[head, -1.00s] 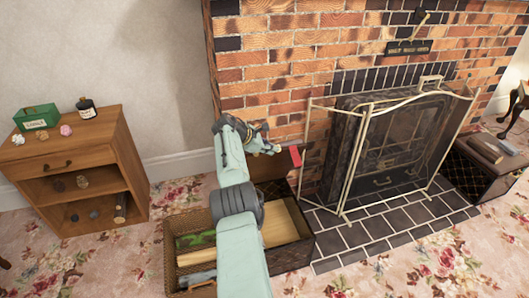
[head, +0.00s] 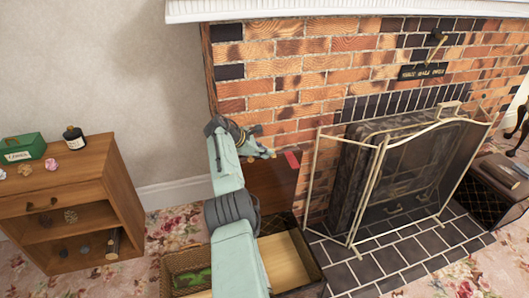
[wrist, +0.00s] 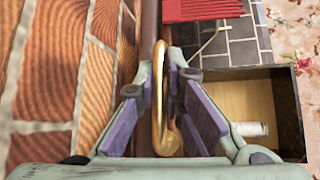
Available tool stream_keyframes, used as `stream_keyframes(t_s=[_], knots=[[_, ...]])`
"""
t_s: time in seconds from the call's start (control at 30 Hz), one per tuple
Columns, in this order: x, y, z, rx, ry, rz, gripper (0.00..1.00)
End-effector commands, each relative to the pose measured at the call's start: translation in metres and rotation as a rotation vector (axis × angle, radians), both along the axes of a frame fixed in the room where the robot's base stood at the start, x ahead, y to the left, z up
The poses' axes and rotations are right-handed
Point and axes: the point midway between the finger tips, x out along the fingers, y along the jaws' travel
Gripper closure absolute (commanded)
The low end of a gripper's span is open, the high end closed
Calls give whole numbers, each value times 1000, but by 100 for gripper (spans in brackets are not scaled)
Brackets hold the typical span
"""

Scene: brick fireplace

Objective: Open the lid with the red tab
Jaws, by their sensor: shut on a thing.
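The dark brown lid (head: 270,186) stands raised at the back of its box (head: 312,262), close to the brick wall. Its red tab (head: 292,160) sticks out at the top right; the tab also shows at the top of the wrist view (wrist: 205,9). My gripper (head: 268,153) is at the lid's upper edge, left of the tab. In the wrist view my gripper (wrist: 165,90) is shut on a gold ring handle (wrist: 158,100), with the lid seen edge-on behind it. The box is open, with a pale wooden inside and a white cylinder (wrist: 250,129).
A wicker basket (head: 168,268) with a green item is left of the box, partly behind my arm. A gold-framed fire screen (head: 383,142) stands right of the lid on dark hearth tiles (head: 372,265). A wooden cabinet (head: 115,190) is at left, with carpet between.

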Motion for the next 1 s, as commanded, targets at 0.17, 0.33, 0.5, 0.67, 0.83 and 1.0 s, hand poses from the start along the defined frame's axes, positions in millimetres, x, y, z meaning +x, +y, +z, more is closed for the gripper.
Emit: stream_keyframes(t_s=[0.17, 0.33, 0.5, 0.67, 0.83, 1.0], knots=[[2, 0, 2, 2, -7, 1, 100], [2, 0, 2, 2, -7, 1, 100], [1, 0, 2, 3, -7, 2, 100], [1, 0, 2, 2, -5, 2, 86], [1, 0, 1, 2, -4, 0, 74], [0, 0, 1, 2, -2, 0, 70]])
